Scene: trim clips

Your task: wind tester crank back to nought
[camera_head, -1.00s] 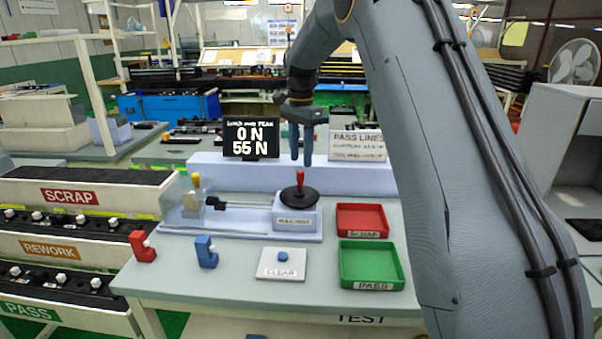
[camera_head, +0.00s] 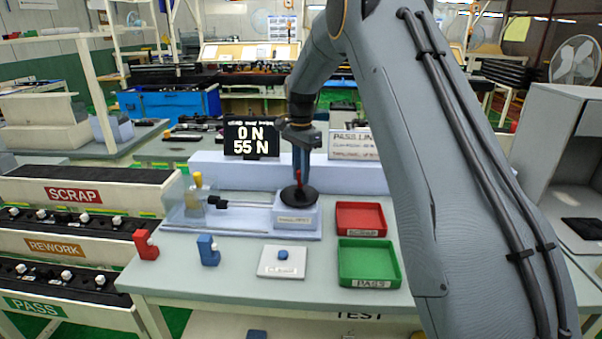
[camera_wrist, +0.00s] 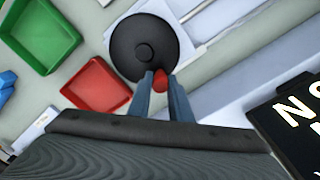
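The tester (camera_head: 297,221) stands on the bench with a black crank disc (camera_head: 309,194) on top. The crank's red knob (camera_head: 298,177) stands up from the disc, on its far side in the head view. The wrist view shows the disc (camera_wrist: 143,47) with the knob (camera_wrist: 160,82) near its rim. My gripper (camera_head: 299,172) points down at the knob. In the wrist view the fingertips (camera_wrist: 161,84) lie on either side of the knob, very near it. Whether they grip it I cannot tell. The display (camera_head: 251,139) reads 0 N above 55 N.
A red scrap tray (camera_head: 361,217) and green pass tray (camera_head: 369,262) lie right of the tester. A clear-button plate (camera_head: 282,262), a blue clip (camera_head: 208,250) and a red clip (camera_head: 145,245) lie in front. A pass-line sign (camera_head: 354,145) stands behind.

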